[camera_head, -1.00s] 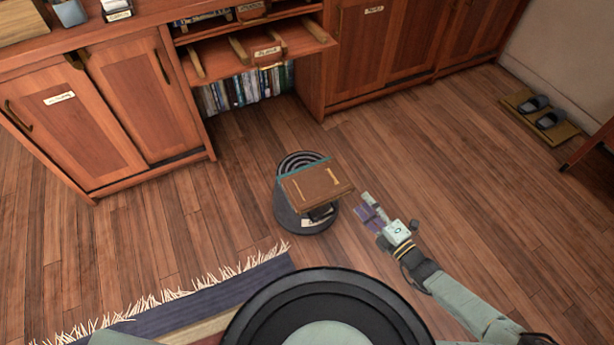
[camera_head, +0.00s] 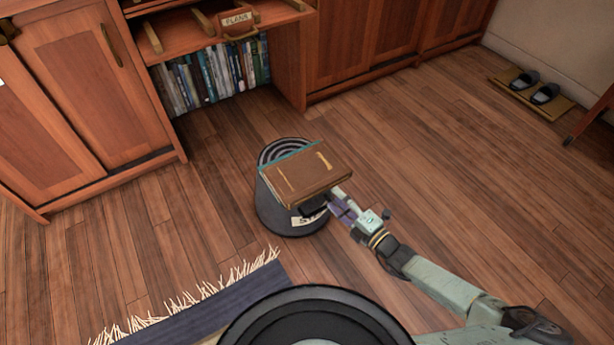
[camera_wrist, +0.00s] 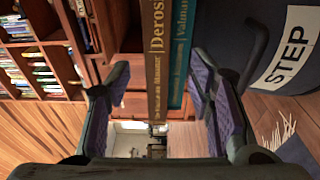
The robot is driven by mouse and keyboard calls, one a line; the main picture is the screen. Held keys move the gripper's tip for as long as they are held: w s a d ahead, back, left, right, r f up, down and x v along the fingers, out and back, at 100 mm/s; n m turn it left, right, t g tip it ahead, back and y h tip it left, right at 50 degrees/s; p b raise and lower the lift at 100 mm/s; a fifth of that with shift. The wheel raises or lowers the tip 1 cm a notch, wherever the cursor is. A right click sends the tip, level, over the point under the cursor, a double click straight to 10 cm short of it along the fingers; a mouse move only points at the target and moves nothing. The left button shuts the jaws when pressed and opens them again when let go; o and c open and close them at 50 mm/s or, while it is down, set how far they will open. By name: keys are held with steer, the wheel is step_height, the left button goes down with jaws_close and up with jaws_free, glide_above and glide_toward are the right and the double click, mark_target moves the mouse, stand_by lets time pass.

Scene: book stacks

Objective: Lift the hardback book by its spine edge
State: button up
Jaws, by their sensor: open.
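The brown hardback book (camera_head: 308,175) lies flat on a teal book (camera_head: 267,168), both on a dark round step stool (camera_head: 278,215). The books reach out past the stool's right edge. In the wrist view, the brown book's spine (camera_wrist: 157,60) with gilt lettering and the teal book's spine (camera_wrist: 181,45) run down side by side. My gripper (camera_head: 338,205) is at the books' right edge, low beside the stool. In the wrist view my gripper (camera_wrist: 152,95) is open, with a purple-padded finger on either side of the spines. Contact with the books is not visible.
The stool's "STEP" label (camera_wrist: 290,57) and dark side are close beside the right finger in the wrist view. Wooden cabinets (camera_head: 90,90) and a shelf of books (camera_head: 215,75) stand behind. A fringed rug (camera_head: 215,310) lies in front.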

mark_target(325, 188)
steer(key=b+x, duration=0.2)
steer(key=x, duration=0.4)
steer(key=shift+s+r, duration=0.15)
jaws_close()
stand_by(0.4)
steer(key=shift+r, duration=0.1)
stand_by(0.4)
